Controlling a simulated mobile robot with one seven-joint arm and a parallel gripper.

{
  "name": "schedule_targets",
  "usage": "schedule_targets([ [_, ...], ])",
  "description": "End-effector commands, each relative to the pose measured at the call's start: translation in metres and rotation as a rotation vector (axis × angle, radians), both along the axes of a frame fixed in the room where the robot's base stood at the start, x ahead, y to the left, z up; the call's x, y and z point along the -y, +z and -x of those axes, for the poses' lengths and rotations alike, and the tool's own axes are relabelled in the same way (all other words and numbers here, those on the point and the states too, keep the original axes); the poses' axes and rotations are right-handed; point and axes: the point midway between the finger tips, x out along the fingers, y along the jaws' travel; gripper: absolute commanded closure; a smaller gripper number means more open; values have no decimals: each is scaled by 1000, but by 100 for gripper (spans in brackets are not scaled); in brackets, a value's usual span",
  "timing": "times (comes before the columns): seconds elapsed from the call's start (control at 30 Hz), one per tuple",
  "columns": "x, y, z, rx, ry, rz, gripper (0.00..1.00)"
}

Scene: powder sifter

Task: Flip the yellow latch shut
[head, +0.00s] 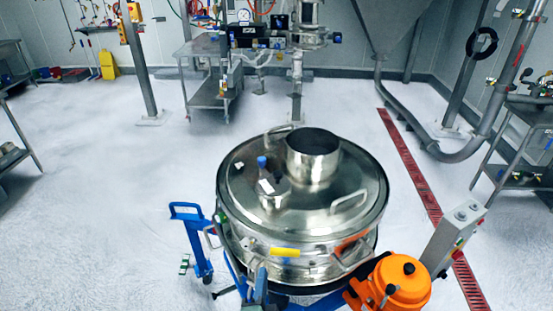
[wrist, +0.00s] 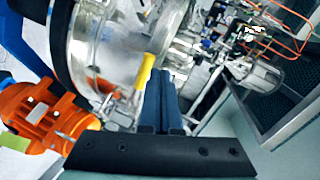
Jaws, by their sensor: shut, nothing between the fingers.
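The yellow latch (head: 285,252) lies as a short bar across the front side of the round steel sifter (head: 350,215), just below its lid rim. In the wrist view the yellow latch (wrist: 145,72) shows just left of my fingertips, very close; I cannot tell whether they touch. My gripper (wrist: 161,74) has its two blue-grey fingers pressed together with nothing between them. In the head view my gripper (head: 260,272) is low at the sifter's front, just below and left of the latch.
An orange motor (head: 402,283) stands at the sifter's front right, beside a grey control box (head: 452,238). A blue lift frame (head: 197,245) is on the left. A steel cart (head: 212,92) stands behind.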

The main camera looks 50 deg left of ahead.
Motion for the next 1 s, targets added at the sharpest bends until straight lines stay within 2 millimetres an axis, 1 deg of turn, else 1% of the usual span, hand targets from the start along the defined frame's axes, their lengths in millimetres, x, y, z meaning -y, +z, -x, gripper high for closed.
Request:
schedule_targets([
  [0.03, 0, 3, 11, -3, -3, -2, 100],
  [0.2, -3, 10, 40, -1, -5, -1, 100],
  [0.3, -5, 13, 53, -1, -4, -1, 100],
  [0.4, -5, 15, 60, -1, -4, -1, 100],
  [0.57, -6, 17, 65, 2, -5, 0, 100],
  [1.0, -6, 17, 65, 2, -5, 0, 100],
])
